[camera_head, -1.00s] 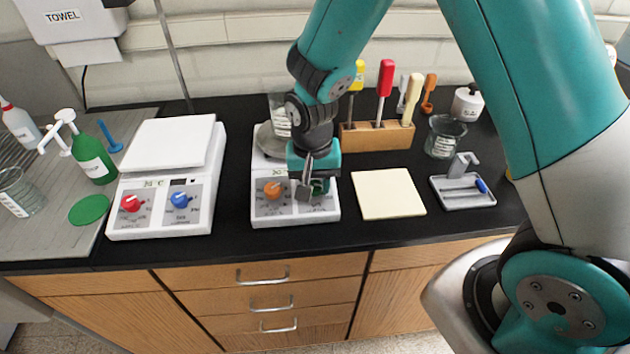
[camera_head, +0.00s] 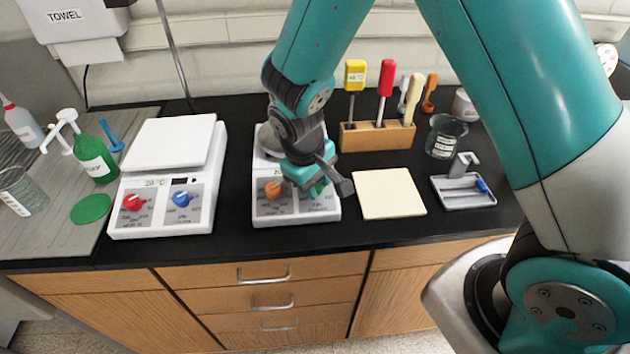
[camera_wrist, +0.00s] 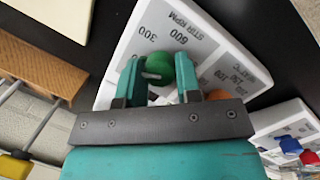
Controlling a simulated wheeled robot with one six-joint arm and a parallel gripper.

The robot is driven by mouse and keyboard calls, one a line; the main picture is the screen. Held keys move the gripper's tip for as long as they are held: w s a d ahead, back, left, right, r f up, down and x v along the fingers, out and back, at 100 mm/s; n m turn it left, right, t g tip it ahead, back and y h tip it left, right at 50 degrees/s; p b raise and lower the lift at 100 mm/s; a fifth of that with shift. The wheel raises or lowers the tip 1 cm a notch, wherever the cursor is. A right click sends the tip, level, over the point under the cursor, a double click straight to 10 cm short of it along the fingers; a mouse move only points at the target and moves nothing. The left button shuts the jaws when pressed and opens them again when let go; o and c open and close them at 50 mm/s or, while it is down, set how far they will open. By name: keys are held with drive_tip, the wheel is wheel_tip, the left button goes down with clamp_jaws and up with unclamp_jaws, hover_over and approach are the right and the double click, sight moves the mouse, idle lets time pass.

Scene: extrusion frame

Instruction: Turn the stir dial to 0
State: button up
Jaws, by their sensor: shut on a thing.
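The stir dial is a green knob (camera_head: 317,189) at the right of the front panel of the right white hotplate (camera_head: 268,216). In the wrist view the green knob (camera_wrist: 160,68) sits between both fingers, near printing that reads STIR RPM, 300 and 600. My gripper (camera_wrist: 158,66) is shut on it. In the head view my gripper (camera_head: 315,186) covers much of the knob, so its pointer cannot be read there. A pale mark shows on the knob in the wrist view, but I cannot tell its exact setting.
An orange knob (camera_head: 274,189) is just left of the green one. A second hotplate (camera_head: 150,222) with red and blue knobs stands to the left. A cream pad (camera_head: 388,193) lies close on the right, with a wooden tool rack (camera_head: 378,137) behind it.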

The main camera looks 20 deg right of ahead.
drive_tip(key=shift+n, duration=0.4)
drive_tip(key=o, duration=0.9)
drive_tip(key=shift+r, duration=0.15)
drive_tip(key=a+r, duration=0.1)
drive_tip(key=r, duration=0.4)
drive_tip(key=a+r+b, duration=0.1)
drive_tip(key=r, duration=0.5)
drive_tip(key=a+r+b, duration=0.1)
drive_tip(key=r, duration=0.4)
drive_tip(key=shift+s+a+r, duration=0.35)
drive_tip(key=shift+s+r, duration=0.05)
